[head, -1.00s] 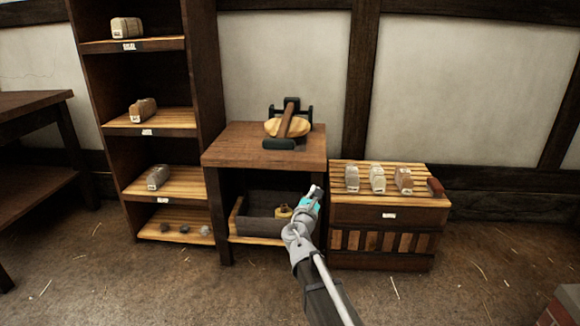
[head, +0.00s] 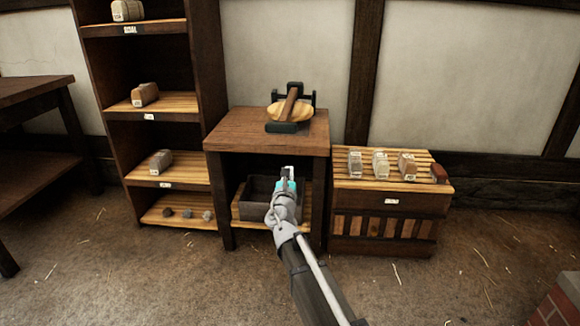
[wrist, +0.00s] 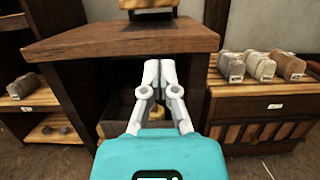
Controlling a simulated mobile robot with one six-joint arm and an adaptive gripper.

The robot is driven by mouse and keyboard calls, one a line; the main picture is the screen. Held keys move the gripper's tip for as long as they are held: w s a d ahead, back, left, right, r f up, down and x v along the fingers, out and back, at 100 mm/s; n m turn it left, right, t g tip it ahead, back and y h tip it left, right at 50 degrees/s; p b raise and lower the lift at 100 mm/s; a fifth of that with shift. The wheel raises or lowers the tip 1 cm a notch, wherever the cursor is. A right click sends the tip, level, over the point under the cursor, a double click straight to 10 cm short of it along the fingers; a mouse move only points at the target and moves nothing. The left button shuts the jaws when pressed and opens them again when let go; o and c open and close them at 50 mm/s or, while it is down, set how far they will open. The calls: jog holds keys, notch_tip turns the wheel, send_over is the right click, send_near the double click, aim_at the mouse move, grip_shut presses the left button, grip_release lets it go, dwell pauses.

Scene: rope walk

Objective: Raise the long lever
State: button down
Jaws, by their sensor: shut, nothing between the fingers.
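In the wrist view my gripper (wrist: 160,65) points at the table's front edge.
A grey tray (head: 258,190) sits on the table's lower shelf behind my gripper. A tall shelf (head: 205,70) with wrapped bundles stands close on the left. A slatted chest (head: 390,203) with several bundles stands on the right. The floor in front is clear.

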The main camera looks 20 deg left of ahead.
jog(key=w+a+r+p, duration=0.2)
jog(key=w+r+p, duration=0.4)
jog(key=w, duration=0.2)
jog(key=shift+w, duration=0.3)
jog(key=shift+r, duration=0.1)
dwell(0.4)
